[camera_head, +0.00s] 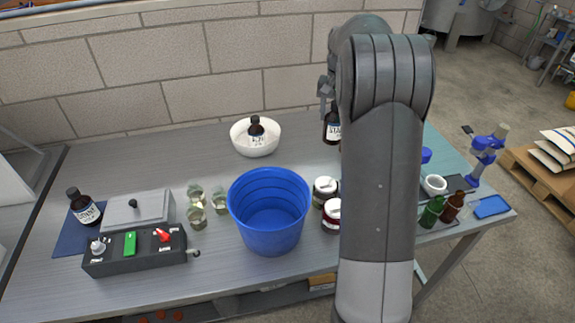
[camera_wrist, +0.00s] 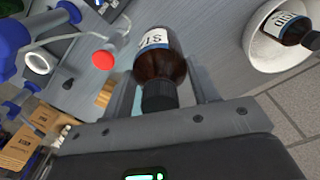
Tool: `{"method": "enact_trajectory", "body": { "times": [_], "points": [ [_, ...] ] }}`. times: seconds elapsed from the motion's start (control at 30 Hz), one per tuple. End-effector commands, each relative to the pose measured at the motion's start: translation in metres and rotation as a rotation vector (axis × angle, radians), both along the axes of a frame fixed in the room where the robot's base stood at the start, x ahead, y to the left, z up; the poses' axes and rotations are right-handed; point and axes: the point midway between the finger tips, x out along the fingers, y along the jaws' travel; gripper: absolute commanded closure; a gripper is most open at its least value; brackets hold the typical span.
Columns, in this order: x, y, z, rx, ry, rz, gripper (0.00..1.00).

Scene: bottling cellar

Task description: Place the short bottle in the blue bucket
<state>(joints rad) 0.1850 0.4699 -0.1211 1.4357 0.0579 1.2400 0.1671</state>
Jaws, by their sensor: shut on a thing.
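A brown bottle with a dark cap and a white label (camera_head: 332,125) is between the fingers of my gripper (camera_head: 326,92). In the wrist view, my gripper (camera_wrist: 162,92) is shut on this bottle (camera_wrist: 160,62) near its cap. My arm partly hides it in the head view; I cannot tell whether it touches the table. The blue bucket (camera_head: 268,235) stands upright on the table, left of and nearer than the held bottle, and looks empty. Other brown bottles stand in the white bowl (camera_head: 244,148) and on the blue mat (camera_head: 70,238) at the left.
Two jars (camera_head: 325,186) stand right beside the bucket, several small glasses (camera_head: 196,197) to its left. A control box (camera_head: 135,256) is at the front left. A green bottle (camera_head: 432,211) and a small brown bottle (camera_head: 453,205) stand at the right. My arm hides the table's middle right.

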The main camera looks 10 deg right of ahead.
Motion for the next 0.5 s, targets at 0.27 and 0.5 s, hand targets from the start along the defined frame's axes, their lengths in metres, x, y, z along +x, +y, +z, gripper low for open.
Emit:
{"method": "enact_trajectory", "body": {
  "times": [0.27, 0.5],
  "points": [
    [0.001, 0.000, 0.068, -0.002, -0.006, 0.001, 0.83],
    [-0.011, 0.028, 0.088, 0.002, -0.002, -0.025, 0.83]
  ]
}}
